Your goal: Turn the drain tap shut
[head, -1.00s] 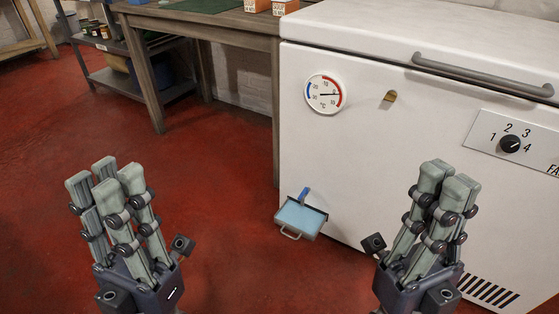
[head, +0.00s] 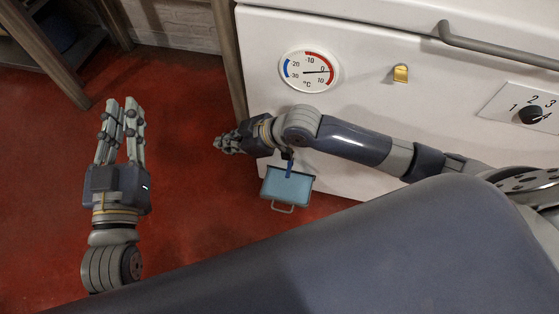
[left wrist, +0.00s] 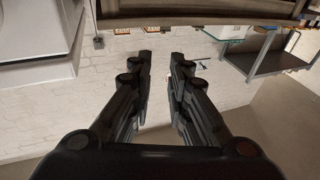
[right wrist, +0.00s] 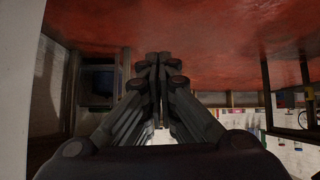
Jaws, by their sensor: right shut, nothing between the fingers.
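The drain tap (head: 289,168) shows as a small blue lever low on the front of the white chest freezer (head: 400,120). My right forearm and wrist cross just above it and hide its upper part. I cannot tell how far it is turned. My right gripper (head: 222,143) is shut and empty, left of the tap and near the freezer's lower left corner. Its fingers meet in the right wrist view (right wrist: 158,58). My left gripper (head: 121,103) is open and empty over the floor, well left of the freezer. Its fingers stand apart in the left wrist view (left wrist: 161,60).
A light-blue tray (head: 287,186) with a wire handle sits directly below the tap. A thermometer dial (head: 309,71), a brass padlock (head: 400,74) and a numbered knob (head: 531,115) are on the freezer front. A table leg (head: 229,60) stands close left. Red floor lies open at left.

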